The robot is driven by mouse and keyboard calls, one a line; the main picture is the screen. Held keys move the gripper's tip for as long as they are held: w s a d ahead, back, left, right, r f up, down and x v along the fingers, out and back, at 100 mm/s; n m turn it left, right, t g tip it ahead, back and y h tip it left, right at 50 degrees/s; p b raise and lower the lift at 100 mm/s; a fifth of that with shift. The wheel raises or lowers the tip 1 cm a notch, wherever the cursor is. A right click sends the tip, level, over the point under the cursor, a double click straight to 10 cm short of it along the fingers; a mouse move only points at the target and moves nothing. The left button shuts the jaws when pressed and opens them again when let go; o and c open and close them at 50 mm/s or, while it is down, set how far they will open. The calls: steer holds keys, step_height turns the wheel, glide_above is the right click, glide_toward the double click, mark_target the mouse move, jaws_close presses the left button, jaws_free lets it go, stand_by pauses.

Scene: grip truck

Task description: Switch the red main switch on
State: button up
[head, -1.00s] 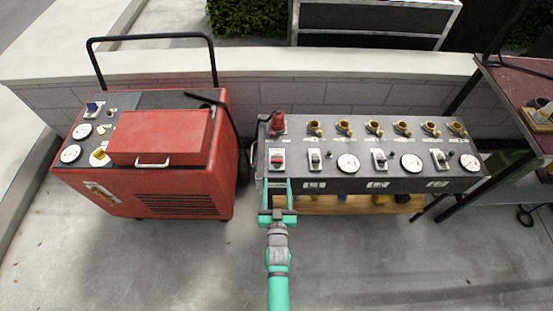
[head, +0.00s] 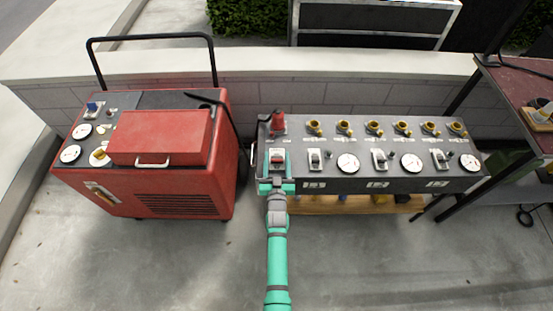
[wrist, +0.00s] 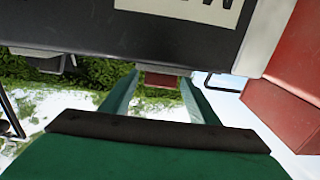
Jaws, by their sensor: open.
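The red main switch (head: 277,158) sits on a white plate at the left end of the dark control panel (head: 330,184). Whether it is on or off is too small to tell. My gripper (head: 276,179) is at the panel's front left edge, in line with this switch, with its green fingers apart and nothing held. In the wrist view a small red part (wrist: 160,80), likely the switch, shows between the two fingertips, just past the panel's dark edge. I cannot tell whether the fingers touch it.
A red plug (head: 278,122) stands behind the switch. Yellow sockets, gauges and dark switches (head: 314,158) run to the right. A red wheeled machine (head: 150,190) stands close on the left. A dark-legged table (head: 520,110) is at the right. The concrete floor in front is clear.

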steer(key=shift+w, duration=0.15)
steer(key=shift+c, duration=0.3)
steer(key=c, duration=1)
steer(key=shift+r, duration=0.1)
steer(key=shift+w+r+g, duration=0.1)
steer(key=shift+w+g, duration=0.2)
steer(key=shift+g, duration=0.4)
steer(key=shift+w+r+g, duration=0.1)
steer(key=shift+w+g, duration=0.15)
steer(key=shift+g, duration=0.45)
steer(key=shift+w+g, duration=0.25)
steer(key=shift+g, duration=0.45)
steer(key=shift+w+f+g, duration=0.15)
steer(key=shift+w+g, duration=0.05)
steer(key=shift+g, duration=0.5)
